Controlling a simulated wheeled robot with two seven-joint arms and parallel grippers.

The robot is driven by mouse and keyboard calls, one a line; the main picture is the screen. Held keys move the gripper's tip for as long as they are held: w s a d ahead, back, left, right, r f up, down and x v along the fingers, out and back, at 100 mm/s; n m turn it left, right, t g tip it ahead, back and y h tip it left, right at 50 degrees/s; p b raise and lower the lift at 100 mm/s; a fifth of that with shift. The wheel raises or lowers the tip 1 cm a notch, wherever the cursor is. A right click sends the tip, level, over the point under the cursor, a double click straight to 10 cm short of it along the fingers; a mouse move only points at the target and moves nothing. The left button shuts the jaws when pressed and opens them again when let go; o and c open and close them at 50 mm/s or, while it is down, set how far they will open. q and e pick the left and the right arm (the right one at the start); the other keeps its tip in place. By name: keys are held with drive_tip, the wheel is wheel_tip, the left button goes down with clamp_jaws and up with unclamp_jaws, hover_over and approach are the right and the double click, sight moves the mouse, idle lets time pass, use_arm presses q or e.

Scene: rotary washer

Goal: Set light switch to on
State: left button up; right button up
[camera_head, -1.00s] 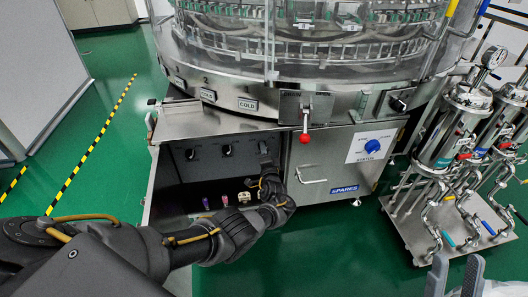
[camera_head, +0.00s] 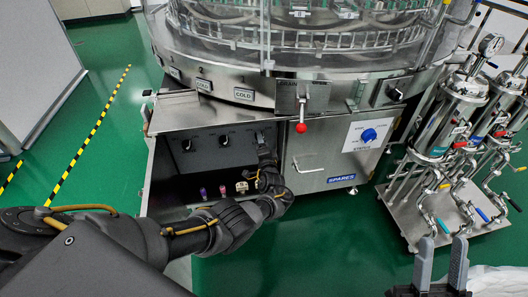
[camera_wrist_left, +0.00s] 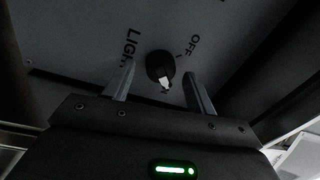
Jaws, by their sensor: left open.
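The light switch (camera_wrist_left: 158,66) is a round black knob with a white pointer mark, on a dark panel in the left wrist view. Printing reading "LIGHT" and "OFF" stands around it. Its pointer faces toward my gripper's base, away from the "OFF" lettering. My left gripper (camera_wrist_left: 158,82) is open, one finger on each side of the knob, with gaps visible. In the head view my left gripper (camera_head: 264,150) is at the right end of the dark control panel (camera_head: 205,162), largely covering the switch there. My right gripper (camera_head: 441,262) is open and empty at the bottom right.
Other knobs (camera_head: 224,141) sit left on the same panel, with several sockets (camera_head: 222,190) below. A red-ball lever (camera_head: 301,127) and a blue starter knob (camera_head: 369,135) are on the washer's front. Steel filter columns (camera_head: 460,110) stand at the right.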

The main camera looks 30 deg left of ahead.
use_arm(q)
drive_tip(key=p+v, duration=0.3)
drive_tip(key=v, duration=0.7)
drive_tip(key=shift+p, duration=0.4)
use_arm(e)
drive_tip(key=w+a+f+g+h, duration=0.2)
drive_tip(key=a+f+g, duration=0.2)
drive_tip(key=f+g, duration=0.2)
drive_tip(key=shift+f+n+g, duration=0.3)
drive_tip(key=shift+n+g, duration=0.1)
drive_tip(key=shift+g, duration=0.4)
use_arm(q)
drive_tip(key=shift+s, duration=0.1)
use_arm(e)
drive_tip(key=shift+d, duration=0.1)
